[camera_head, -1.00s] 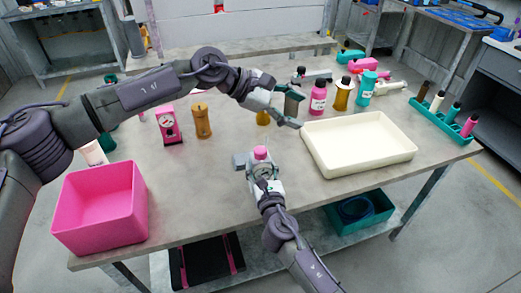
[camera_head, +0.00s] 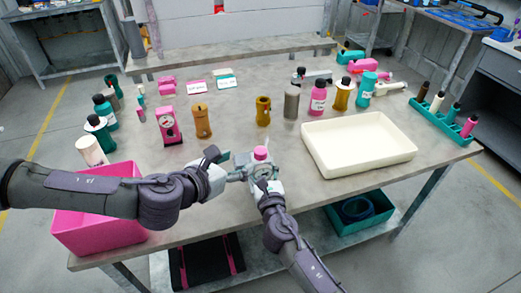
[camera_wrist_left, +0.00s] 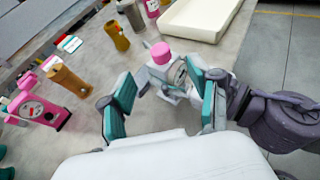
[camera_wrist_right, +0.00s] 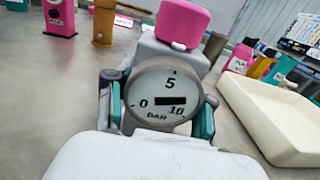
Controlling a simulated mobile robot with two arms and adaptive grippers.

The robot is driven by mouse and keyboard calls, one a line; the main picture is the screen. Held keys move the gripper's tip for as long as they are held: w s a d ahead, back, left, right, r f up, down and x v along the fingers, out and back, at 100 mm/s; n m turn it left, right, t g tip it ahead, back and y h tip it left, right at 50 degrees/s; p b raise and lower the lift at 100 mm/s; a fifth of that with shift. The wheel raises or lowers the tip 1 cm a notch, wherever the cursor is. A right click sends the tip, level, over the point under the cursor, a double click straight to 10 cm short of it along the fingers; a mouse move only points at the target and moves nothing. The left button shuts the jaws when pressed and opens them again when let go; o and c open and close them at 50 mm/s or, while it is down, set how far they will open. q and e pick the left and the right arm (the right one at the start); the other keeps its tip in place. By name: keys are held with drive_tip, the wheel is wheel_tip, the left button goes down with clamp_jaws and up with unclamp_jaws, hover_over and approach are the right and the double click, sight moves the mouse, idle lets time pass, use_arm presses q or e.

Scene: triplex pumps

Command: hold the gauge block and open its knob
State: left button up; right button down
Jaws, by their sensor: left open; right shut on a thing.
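The gauge block is a grey block (camera_wrist_right: 150,50) with a round dial (camera_wrist_right: 163,100) marked 0, 5, 10 and BAR, and a pink knob (camera_wrist_right: 182,22) on top. It stands near the table's front middle in the head view, where the knob (camera_head: 261,153) shows. My right gripper (camera_wrist_right: 160,112) is shut on the block, its fingers on both sides of the dial. My left gripper (camera_head: 228,164) is open and empty, just left of the block. In the left wrist view the knob (camera_wrist_left: 160,53) lies beyond and between the open left fingers (camera_wrist_left: 165,92).
A cream tray (camera_head: 345,170) lies right of the block. A pink bin (camera_head: 95,235) stands at the front left, partly under my left arm. A pink gauge unit (camera_head: 168,125), a brown cylinder (camera_head: 201,122) and several bottles stand farther back.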

sight(259, 151)
use_arm(q)
drive_tip(key=x, duration=1.1)
drive_tip(key=shift+w+f, duration=0.3)
drive_tip(key=shift+w, duration=0.1)
